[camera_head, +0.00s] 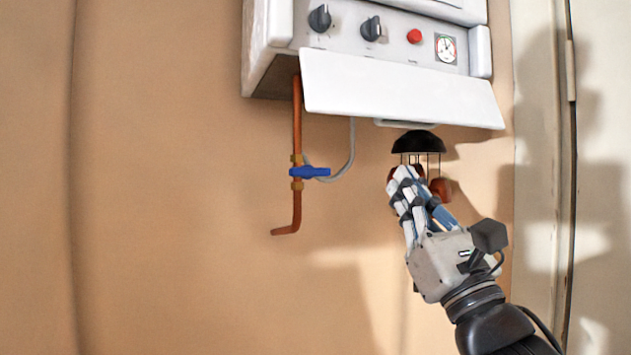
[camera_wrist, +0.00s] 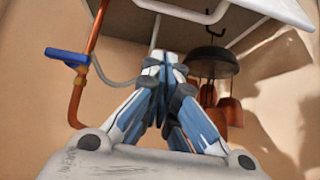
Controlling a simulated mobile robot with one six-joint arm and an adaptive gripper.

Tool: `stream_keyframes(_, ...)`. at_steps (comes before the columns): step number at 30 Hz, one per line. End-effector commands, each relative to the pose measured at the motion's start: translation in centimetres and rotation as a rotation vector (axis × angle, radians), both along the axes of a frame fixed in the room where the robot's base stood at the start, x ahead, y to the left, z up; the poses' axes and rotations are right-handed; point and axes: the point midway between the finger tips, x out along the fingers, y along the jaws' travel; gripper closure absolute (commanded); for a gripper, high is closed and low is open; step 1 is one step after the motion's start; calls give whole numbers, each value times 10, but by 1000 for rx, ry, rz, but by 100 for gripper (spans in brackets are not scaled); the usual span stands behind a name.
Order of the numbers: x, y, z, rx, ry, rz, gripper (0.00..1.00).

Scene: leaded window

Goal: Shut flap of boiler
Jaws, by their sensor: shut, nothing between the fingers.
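The white boiler (camera_head: 283,22) hangs on the wall at the top of the head view. Its white flap (camera_head: 400,88) hangs open along the lower front, tilted outward below the control panel, with a handle (camera_head: 406,124) under its lower edge. The flap's underside also shows at the top right of the wrist view (camera_wrist: 268,10). My gripper (camera_head: 402,178) is shut and empty. It is below the flap and apart from it. In the wrist view, my closed fingertips (camera_wrist: 160,62) point up toward the boiler's underside.
A copper pipe (camera_head: 297,120) with a blue valve lever (camera_head: 310,172) and a grey hose (camera_head: 350,150) run below the boiler at left. A dark dome with hanging reddish pieces (camera_head: 419,142) is close by my fingers. A door frame (camera_head: 545,150) stands at right.

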Motion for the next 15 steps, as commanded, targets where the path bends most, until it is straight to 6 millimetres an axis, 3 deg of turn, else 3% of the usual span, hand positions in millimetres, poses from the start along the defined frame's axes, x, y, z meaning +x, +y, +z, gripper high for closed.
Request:
stream_keyframes(12, 60, 20, 61, 3, 1, 3, 100)
stream_keyframes(15, 39, 12, 60, 4, 0, -2, 100)
